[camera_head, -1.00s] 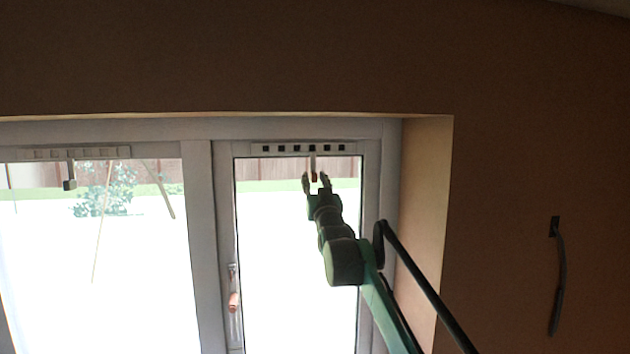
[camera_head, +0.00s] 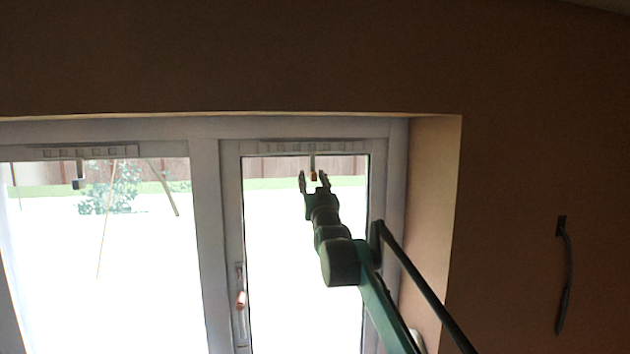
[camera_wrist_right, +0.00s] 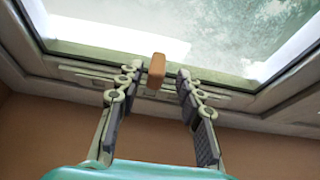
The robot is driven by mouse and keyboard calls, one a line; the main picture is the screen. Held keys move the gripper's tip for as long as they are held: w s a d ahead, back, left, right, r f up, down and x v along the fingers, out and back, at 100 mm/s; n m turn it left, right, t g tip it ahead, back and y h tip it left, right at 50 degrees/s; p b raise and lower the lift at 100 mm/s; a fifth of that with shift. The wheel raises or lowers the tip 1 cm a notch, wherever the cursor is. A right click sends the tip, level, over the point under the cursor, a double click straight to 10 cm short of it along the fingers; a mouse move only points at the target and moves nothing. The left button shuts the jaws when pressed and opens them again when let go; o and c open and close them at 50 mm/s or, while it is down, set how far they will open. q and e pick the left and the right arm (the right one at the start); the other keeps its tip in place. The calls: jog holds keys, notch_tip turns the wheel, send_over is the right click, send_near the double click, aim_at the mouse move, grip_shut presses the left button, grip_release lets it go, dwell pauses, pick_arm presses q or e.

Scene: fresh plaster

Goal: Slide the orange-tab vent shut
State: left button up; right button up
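The orange-tab vent (camera_head: 275,147) is a pale strip across the top of the right window frame. Its slots look pale, with no dark openings. Its orange tab (camera_head: 314,176) hangs on a short stem below the strip. My right gripper (camera_head: 313,181) is raised to it from below, fingers apart. In the right wrist view the orange tab (camera_wrist_right: 156,70) stands between the open fingertips of my right gripper (camera_wrist_right: 158,76), with a gap visible on each side. My left gripper is in neither view.
A second vent (camera_head: 90,152) with a dark tab (camera_head: 79,184) tops the left window. A window handle (camera_head: 240,300) is on the middle frame. The plaster reveal (camera_head: 432,200) stands right of my arm, and a dark wall handle (camera_head: 565,275) is farther right.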

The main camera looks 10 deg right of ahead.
jog(key=shift+a, duration=0.25)
jog(key=shift+s+d+f, duration=0.25)
jog(key=shift+s+d, duration=0.05)
jog(key=shift+s, duration=0.1)
jog(key=v, duration=1.1)
jog(key=shift+a, duration=0.3)
jog(key=s+f+g+b, duration=0.5)
jog(key=s+f+b, duration=0.8)
jog(key=f, duration=1.5)
jog(key=s+d+f+g+b, duration=0.1)
jog(key=s+f+g+b, duration=0.4)
jog(key=s+f+b, duration=0.8)
jog(key=s+d+f+g+b, duration=0.1)
jog(key=s+f+g+b, duration=0.4)
jog(key=f, duration=3.9)
jog(key=s+b, duration=0.9)
